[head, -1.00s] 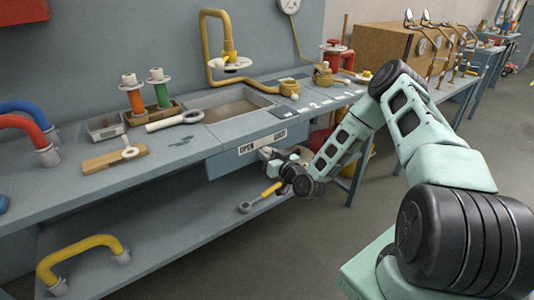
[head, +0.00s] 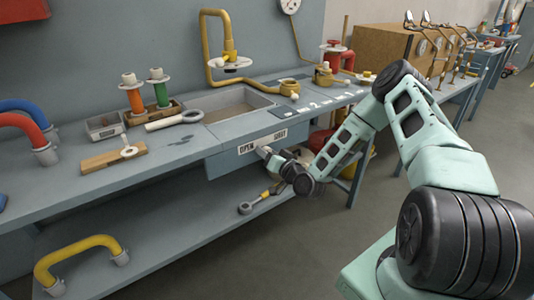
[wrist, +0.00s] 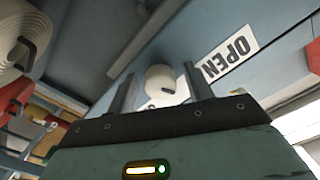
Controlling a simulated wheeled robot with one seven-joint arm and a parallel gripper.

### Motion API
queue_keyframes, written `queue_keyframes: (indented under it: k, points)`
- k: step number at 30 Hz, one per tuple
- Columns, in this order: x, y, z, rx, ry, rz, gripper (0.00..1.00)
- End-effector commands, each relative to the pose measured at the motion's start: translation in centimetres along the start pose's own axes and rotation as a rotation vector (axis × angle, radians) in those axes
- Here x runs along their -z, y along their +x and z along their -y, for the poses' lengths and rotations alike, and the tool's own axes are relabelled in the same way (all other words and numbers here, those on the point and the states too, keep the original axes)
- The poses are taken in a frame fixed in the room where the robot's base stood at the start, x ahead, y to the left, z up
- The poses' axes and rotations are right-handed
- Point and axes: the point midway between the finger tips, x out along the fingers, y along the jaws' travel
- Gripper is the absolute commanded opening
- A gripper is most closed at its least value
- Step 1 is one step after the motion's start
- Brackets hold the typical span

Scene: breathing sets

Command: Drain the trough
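The trough (head: 228,108) is a grey rectangular basin sunk in the bench, with a brownish bottom. Below it, the bench front carries a white label (head: 247,148) reading OPEN at its left; its right part reads SHUT. In the wrist view the OPEN label (wrist: 230,54) shows beside a pale round knob (wrist: 161,77) under the bench. My gripper (head: 264,152) is at the bench front, just below the label. In the wrist view my gripper (wrist: 158,88) is open, its two fingers on either side of the knob with visible gaps. The knob is hidden in the head view.
A lower shelf (head: 170,235) runs under the bench with a yellow-handled tool (head: 258,200) and a yellow pipe (head: 80,248). A yellow bent pipe (head: 206,55) stands behind the trough. Open floor (head: 310,250) lies in front.

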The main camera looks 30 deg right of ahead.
Motion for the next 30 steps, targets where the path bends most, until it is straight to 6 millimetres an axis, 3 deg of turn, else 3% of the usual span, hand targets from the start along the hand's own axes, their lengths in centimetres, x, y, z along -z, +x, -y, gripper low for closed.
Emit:
queue_keyframes:
  k: [9, 14, 30]
  points:
    - [0.0, -0.1, 0.0, 0.0, -0.001, -0.001, 0.54]
    - [-0.1, -1.6, -0.1, -0.002, -0.002, 0.001, 0.54]
    - [-0.1, -13.6, -0.2, -0.003, 0.001, 0.001, 0.54]
